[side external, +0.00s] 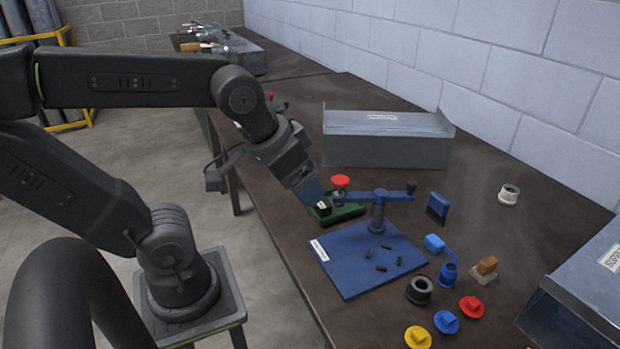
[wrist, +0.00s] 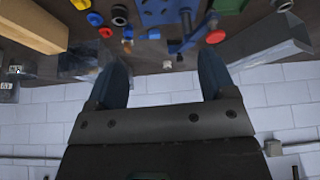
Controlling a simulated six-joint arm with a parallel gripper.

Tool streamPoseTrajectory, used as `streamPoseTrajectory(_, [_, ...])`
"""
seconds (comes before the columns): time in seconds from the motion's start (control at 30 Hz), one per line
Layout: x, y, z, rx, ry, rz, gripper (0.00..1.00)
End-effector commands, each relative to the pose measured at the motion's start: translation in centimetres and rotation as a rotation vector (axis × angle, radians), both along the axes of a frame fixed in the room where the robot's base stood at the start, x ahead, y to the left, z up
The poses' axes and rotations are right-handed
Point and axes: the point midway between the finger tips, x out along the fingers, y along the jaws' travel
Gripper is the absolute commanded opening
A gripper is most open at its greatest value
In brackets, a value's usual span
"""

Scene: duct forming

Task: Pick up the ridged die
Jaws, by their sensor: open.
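My gripper (side external: 316,203) points down at the bench beside the green block with a red knob. In the wrist view its two blue fingers (wrist: 162,62) are wide apart with nothing held between them. I cannot tell for sure which piece is the ridged die, as no ridges are clear. Candidates at the front of the bench are a yellow disc (side external: 418,338), a blue disc (side external: 446,322) and a red disc (side external: 472,307), each with a raised block on top. The discs also show at the top left of the wrist view (wrist: 95,19).
A blue board (side external: 350,272) carries a blue arm stand (side external: 379,210) and several small dark pieces. The green block (side external: 348,213), a black ring (side external: 420,290), a blue cup (side external: 448,273) and a white ring (side external: 509,194) stand around. A grey duct (side external: 385,153) lies behind.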

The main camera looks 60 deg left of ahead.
Motion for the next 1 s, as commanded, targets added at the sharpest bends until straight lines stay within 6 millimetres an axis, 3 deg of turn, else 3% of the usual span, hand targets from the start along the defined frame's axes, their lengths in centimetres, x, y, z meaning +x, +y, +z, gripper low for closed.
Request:
streamPoseTrajectory(0.27, [8.2, 7.2, -0.3, -0.044, 0.085, 0.515, 0.77])
streamPoseTrajectory(0.5, [14.4, 16.5, -3.9, -0.063, 0.107, 1.005, 0.77])
streamPoseTrajectory(0.73, [17.3, 24.7, -8.9, -0.063, 0.087, 1.378, 0.77])
streamPoseTrajectory(0.83, [17.6, 26.7, -10.3, -0.062, 0.076, 1.468, 0.77])
streamPoseTrajectory(1.0, [17.7, 28.2, -11.8, -0.060, 0.067, 1.524, 0.77])
